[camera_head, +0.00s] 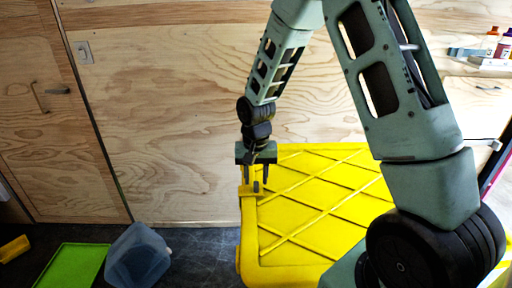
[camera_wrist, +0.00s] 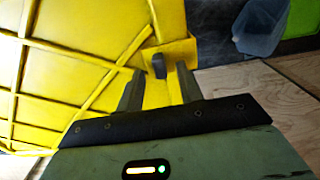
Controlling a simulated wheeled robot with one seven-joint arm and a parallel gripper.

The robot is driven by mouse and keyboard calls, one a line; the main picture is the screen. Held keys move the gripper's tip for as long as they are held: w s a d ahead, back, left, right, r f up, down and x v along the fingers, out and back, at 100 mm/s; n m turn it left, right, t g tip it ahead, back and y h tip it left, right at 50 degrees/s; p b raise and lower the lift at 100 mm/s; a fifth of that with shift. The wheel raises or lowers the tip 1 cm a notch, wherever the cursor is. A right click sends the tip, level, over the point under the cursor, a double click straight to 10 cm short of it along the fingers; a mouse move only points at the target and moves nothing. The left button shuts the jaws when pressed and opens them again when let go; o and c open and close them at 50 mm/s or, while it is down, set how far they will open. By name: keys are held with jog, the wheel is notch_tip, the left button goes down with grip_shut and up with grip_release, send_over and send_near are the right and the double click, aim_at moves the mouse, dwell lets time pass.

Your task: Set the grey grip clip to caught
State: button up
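The grey grip clip (camera_wrist: 158,66) is a small dark grey tab on a yellow block at the edge of a yellow ribbed panel (camera_wrist: 80,30). In the head view the clip (camera_head: 256,187) shows small at the panel's far left corner. My gripper (camera_head: 256,178) points down just over it. In the wrist view my gripper (camera_wrist: 160,73) is open, with one finger on each side of the clip and gaps on both sides. I cannot tell whether the fingertips reach down beside the clip or stay above it.
A plywood wall (camera_head: 170,120) stands close behind the panel. A translucent blue bin (camera_head: 138,256) and a green tray (camera_head: 72,266) are on the dark floor at left. Small bottles (camera_head: 490,42) sit on a shelf at upper right. My arm covers the panel's right part.

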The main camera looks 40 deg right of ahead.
notch_tip(320, 180, up, 16)
jog(key=shift+f, duration=0.25)
dwell(0.5)
